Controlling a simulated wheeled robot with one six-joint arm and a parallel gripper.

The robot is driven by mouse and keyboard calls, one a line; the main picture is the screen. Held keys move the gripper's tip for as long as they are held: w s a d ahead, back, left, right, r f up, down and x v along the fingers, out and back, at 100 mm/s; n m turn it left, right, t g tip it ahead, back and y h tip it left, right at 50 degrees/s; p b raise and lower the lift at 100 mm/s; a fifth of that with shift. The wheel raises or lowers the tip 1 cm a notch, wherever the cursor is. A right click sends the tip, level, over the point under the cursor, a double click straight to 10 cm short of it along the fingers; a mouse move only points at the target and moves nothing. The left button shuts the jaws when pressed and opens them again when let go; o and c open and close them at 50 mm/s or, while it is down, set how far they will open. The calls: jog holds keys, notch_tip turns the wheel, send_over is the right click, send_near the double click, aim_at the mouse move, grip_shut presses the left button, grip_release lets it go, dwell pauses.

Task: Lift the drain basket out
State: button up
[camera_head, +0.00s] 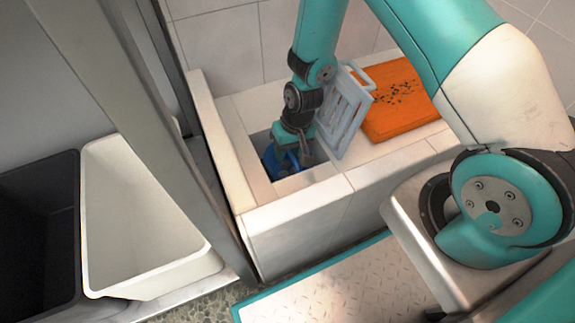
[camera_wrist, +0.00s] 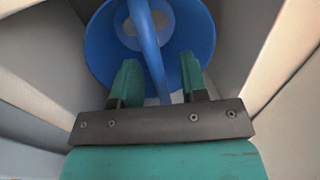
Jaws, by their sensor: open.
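The blue drain basket (camera_head: 280,161) sits down in a square opening in the tiled ledge. In the wrist view the basket (camera_wrist: 100,45) is a round blue bowl with a blue handle (camera_wrist: 150,50) arching across its middle. My gripper (camera_head: 296,158) reaches down into the opening from above. In the wrist view my gripper (camera_wrist: 160,75) is open, one teal finger on each side of the handle. Whether either finger touches the handle cannot be told. The gripper hides part of the basket in the head view.
A light grey slotted grate (camera_head: 344,112) leans beside the opening. An orange slab with dark specks (camera_head: 400,98) lies right of it. Pale walls of the opening (camera_wrist: 250,50) stand close on both sides. A white bin (camera_head: 130,220) and a dark bin (camera_head: 38,230) stand at left.

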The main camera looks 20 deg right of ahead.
jog(key=shift+f, duration=0.2)
dwell(0.5)
grip_shut()
